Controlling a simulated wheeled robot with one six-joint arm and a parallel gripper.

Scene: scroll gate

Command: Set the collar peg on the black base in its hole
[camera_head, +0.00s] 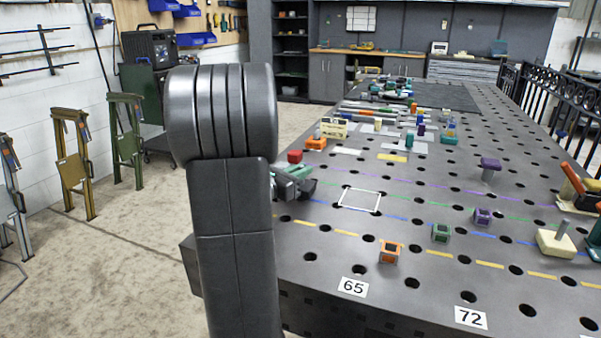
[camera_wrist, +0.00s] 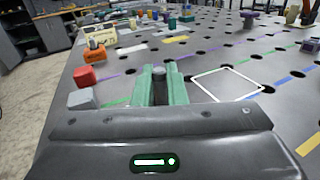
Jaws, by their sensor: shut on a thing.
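My gripper (camera_wrist: 160,88) shows in the wrist view as two teal fingers closed around a dark grey cylindrical piece (camera_wrist: 157,69). Only the top of this piece shows between the fingers; its lower part is hidden, so I cannot tell whether it touches the table or has a collar. In the head view my gripper (camera_head: 298,184) is at the left edge of the dark table, left of a white square outline (camera_head: 359,199), and is partly hidden by my arm. The outline also shows in the wrist view (camera_wrist: 226,84), right of the fingers. I cannot make out a black base.
A red cube (camera_head: 294,156) and an orange piece (camera_head: 316,143) stand beyond my gripper. A grey block (camera_wrist: 80,98) is to its left. Orange (camera_head: 389,252), green (camera_head: 441,232) and purple (camera_head: 482,216) small frames, a purple-topped peg (camera_head: 490,165) and a cream base (camera_head: 556,243) stand rightward.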

